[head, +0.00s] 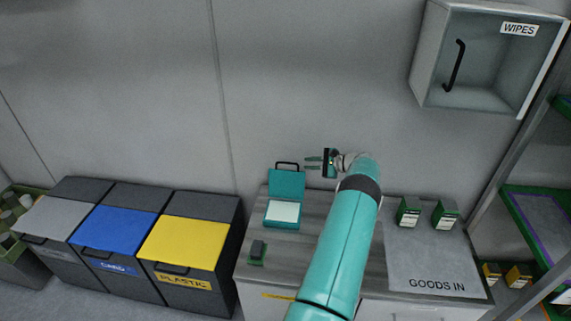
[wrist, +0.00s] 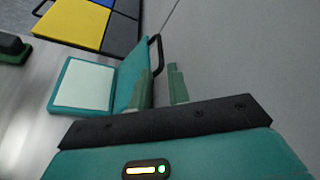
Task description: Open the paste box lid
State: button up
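The paste box (head: 283,213) is a teal box on the grey counter, with a white surface inside. Its teal lid (head: 287,184) stands upright, raised at the back, with a black handle (head: 287,164) on its top edge. In the wrist view the open box (wrist: 84,86) and its lid (wrist: 131,78) lie just ahead of my fingers. My gripper (head: 313,163) is to the right of the lid's top, with its two green fingers apart. In the wrist view the fingers (wrist: 161,88) have a gap between them and hold nothing. Whether a finger touches the lid is unclear.
A small dark object on a green base (head: 257,252) sits in front of the box. Lidded bins, one yellow (head: 185,243), stand left. A WIPES cabinet (head: 480,60) hangs upper right.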

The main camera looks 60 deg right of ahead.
send_over(286, 180)
jog(key=d, duration=0.2)
jog(key=f, duration=0.3)
jog(key=shift+w+d, duration=0.15)
jog(key=shift+w, duration=0.25)
grip_shut()
